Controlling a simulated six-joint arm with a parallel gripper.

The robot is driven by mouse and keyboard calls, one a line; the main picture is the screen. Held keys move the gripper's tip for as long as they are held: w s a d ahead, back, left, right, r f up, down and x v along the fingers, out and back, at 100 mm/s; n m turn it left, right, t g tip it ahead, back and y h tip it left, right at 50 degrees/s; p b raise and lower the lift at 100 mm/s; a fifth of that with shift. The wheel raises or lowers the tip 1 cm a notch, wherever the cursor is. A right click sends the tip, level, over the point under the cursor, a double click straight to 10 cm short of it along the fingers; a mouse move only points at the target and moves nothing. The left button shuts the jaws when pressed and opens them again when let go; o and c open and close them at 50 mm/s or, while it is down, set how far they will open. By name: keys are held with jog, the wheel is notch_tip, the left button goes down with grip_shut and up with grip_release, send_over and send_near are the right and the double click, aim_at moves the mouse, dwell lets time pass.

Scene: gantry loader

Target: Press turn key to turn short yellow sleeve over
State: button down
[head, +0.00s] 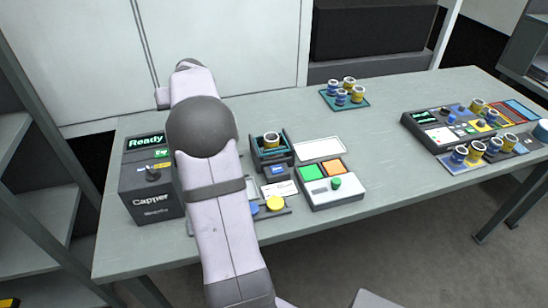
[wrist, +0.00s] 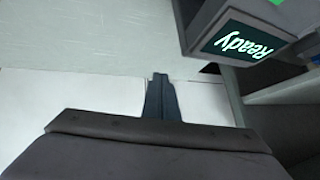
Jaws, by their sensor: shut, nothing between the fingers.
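I cannot read which one is the turn key. My gripper (wrist: 160,80) is shut and empty in the wrist view, beside the "Ready" display (wrist: 240,40). The head view does not show its fingers clearly, as my arm covers that area.
The Capper box (head: 152,198) stands left of my arm. A panel (head: 333,192) with green and orange pads and a green knob is right of the fixture. A teal tray (head: 328,98) of sleeves is behind, and more devices and sleeves are far right.

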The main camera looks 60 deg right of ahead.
jog(key=s+d+f+g+y+p, duration=0.15)
jog(key=s+d+p, duration=0.35)
jog(key=s, duration=0.6)
jog(key=n+t+y+p, duration=0.2)
jog(key=y+p, duration=0.3)
jog(key=p, duration=0.3)
send_over(281, 169)
jog(key=shift+r+h, duration=0.25)
jog(key=shift+f, duration=0.15)
notch_tip(281, 169, down, 8)
jog(key=b, duration=0.3)
jog(key=shift+r+b, duration=0.25)
jog(key=shift+b, duration=0.15)
jog(key=shift+f+b, duration=0.5)
jog(key=shift+f, duration=0.05)
